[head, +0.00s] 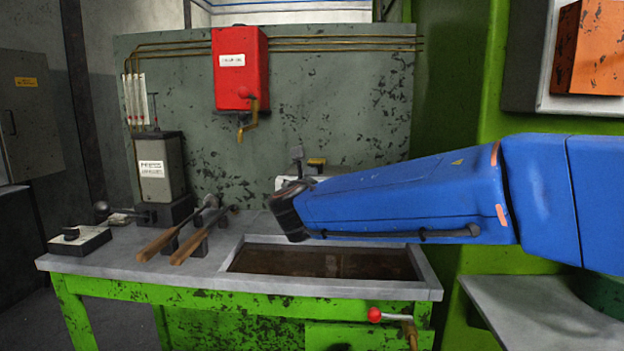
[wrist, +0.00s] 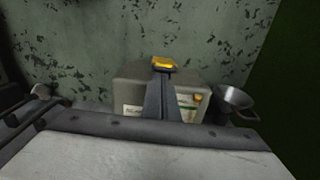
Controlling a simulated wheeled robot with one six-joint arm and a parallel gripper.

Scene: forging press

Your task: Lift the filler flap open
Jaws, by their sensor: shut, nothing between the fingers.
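A grey box-shaped container (wrist: 195,78) with pale labels stands against the back panel in the wrist view. A yellow piece (wrist: 164,62) on its top looks like the filler flap; it also shows in the head view (head: 317,161). It seems to lie flat, but its angle is hard to tell. My gripper (wrist: 163,76) is shut and empty, its fingers in front of the container with the tips just below the yellow piece in the picture. I cannot tell whether they touch it. In the head view my gripper (head: 297,153) is upright, and my arm hides most of the container.
A metal funnel (wrist: 234,101) stands right of the container. A sunken tank (head: 320,262) is in the bench in front. Wooden-handled tools (head: 185,238) and a grey pump unit (head: 160,170) are on the left. A red box (head: 240,68) hangs on the panel above.

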